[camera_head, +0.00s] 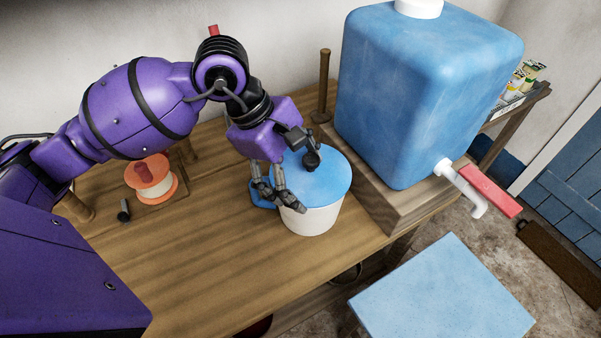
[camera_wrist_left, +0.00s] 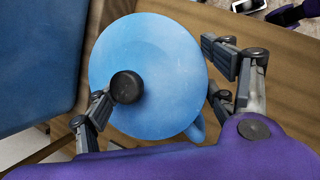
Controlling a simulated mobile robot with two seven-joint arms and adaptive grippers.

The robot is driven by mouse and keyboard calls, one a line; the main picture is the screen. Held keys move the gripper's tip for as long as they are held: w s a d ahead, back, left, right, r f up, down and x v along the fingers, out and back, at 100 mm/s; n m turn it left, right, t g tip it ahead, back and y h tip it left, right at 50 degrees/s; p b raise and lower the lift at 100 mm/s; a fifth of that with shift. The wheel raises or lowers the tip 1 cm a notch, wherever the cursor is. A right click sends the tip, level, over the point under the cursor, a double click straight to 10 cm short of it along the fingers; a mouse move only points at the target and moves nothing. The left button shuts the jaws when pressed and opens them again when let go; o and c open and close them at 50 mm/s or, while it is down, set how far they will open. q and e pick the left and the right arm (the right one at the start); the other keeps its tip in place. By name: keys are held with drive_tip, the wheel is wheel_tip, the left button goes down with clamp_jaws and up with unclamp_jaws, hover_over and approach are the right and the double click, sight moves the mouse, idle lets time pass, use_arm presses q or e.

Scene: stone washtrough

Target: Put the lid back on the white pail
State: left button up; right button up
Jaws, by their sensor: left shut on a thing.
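The white pail (camera_head: 312,219) stands upright on the wooden bench, with only its side wall showing. The round blue lid (camera_head: 330,179) with a black knob (camera_head: 311,159) lies over the pail's mouth. I cannot tell whether it is fully seated. My left gripper (camera_head: 294,186) is shut on the lid from above, with fingers on opposite sides. In the left wrist view the lid (camera_wrist_left: 150,50) fills the space between the fingers, one beside the black knob. A blue tab (camera_wrist_left: 197,131) sticks out past the lid's edge.
An orange-rimmed spool (camera_head: 152,178) sits on the bench at left. A blue-topped stool (camera_head: 445,295) stands below. The front bench top is clear.

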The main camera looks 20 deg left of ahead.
drive_tip(key=shift+s+f, duration=0.15)
drive_tip(key=shift+f, duration=0.1)
idle(0.4)
idle(0.3)
use_arm(q)
drive_tip(key=o, duration=1.3)
drive_tip(key=shift+o, duration=0.3)
drive_tip(key=shift+r+p, duration=1.3)
drive_tip(key=shift+r, duration=2.2)
use_arm(e)
drive_tip(key=shift+t, duration=0.3)
drive_tip(key=w+r, duration=0.1)
drive_tip(key=r, duration=0.1)
drive_tip(key=w+r, duration=0.1)
drive_tip(key=r, duration=0.1)
drive_tip(key=shift+w, duration=0.35)
use_arm(q)
drive_tip(key=shift+c, duration=0.5)
clamp_jaws()
